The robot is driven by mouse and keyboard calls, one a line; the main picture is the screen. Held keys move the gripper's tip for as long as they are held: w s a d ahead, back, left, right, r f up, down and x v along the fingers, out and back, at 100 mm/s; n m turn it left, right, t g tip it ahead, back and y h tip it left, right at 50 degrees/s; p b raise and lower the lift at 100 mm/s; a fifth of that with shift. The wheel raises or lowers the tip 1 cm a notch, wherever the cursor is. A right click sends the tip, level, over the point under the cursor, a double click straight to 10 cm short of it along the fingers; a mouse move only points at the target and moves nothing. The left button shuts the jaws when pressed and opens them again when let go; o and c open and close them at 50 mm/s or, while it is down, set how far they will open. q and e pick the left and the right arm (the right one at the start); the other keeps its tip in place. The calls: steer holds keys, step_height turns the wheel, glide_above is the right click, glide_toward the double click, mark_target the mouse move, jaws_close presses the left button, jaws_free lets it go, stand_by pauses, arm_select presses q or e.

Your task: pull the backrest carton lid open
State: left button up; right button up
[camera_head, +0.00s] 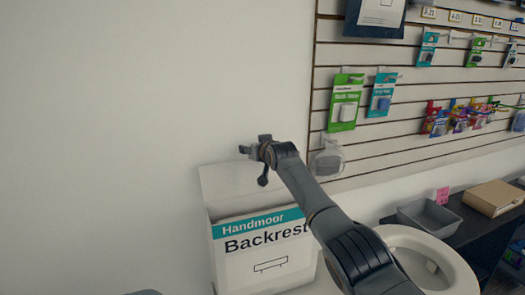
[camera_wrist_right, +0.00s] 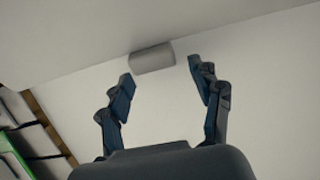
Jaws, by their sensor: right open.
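The white backrest carton (camera_head: 265,262) stands low in the middle of the head view, with a teal band and "Handmoor Backrest" on its front. Its pale lid panel (camera_head: 225,185) shows above the front; I cannot tell how far it is raised. My right gripper (camera_head: 256,148) is above the lid's far edge, partly in front of the wall. In the right wrist view my right gripper (camera_wrist_right: 160,75) is open and empty. A small grey block, perhaps the lid's tab (camera_wrist_right: 152,57), lies just beyond and between the fingertips, apart from them. My left gripper is not in view.
A slatted wall panel (camera_head: 400,140) with hanging packets is at the right. A white ring-shaped seat (camera_head: 440,262) stands right of the carton, beside a dark counter with a grey bin (camera_head: 428,217) and a brown box (camera_head: 493,198). The left wall is bare.

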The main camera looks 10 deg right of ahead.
steer(key=shift+v, duration=0.9)
steer(key=v, duration=0.9)
steer(key=shift+f, duration=0.1)
